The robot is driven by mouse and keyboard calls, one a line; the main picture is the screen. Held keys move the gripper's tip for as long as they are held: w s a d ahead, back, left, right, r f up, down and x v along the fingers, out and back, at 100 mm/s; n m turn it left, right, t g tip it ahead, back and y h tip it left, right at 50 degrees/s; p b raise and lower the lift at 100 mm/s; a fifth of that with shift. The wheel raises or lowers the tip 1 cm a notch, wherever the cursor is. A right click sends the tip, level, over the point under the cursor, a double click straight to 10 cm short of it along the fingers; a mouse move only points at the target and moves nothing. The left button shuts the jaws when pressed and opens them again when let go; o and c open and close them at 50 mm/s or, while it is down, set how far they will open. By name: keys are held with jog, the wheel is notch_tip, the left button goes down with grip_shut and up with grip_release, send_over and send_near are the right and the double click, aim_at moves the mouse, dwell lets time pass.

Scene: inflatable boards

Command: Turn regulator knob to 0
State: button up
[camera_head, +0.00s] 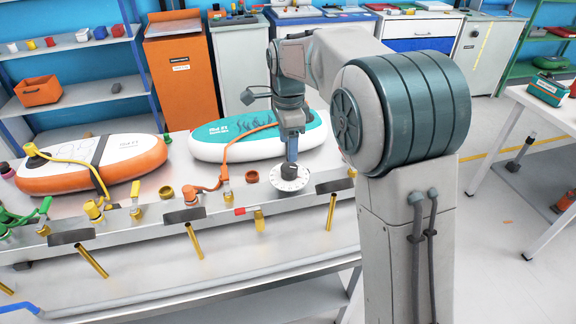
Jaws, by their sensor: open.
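The regulator knob (289,170) is a small black knob at the middle of a round white dial (290,184) on the metal bench, just right of the picture's middle. The dial's markings are too small to read, so the knob's setting cannot be told. My gripper (291,156) points straight down from my arm, its fingers directly above the knob. The fingers are seen edge-on as a narrow blue-grey shape, and the gripper is open. Whether the fingertips touch or straddle the knob cannot be told from this view.
A teal-white inflatable board (222,143) lies behind the dial, an orange-white one (95,165) to the left. An orange hose fitting (206,190) and a brass valve with red handle (256,215) stand left of the dial. Cabinets line the back; a white table (550,110) stands right.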

aim_at(288, 167)
notch_tip(288, 167, down, 8)
jog(key=shift+r, duration=0.1)
jog(key=c, duration=1)
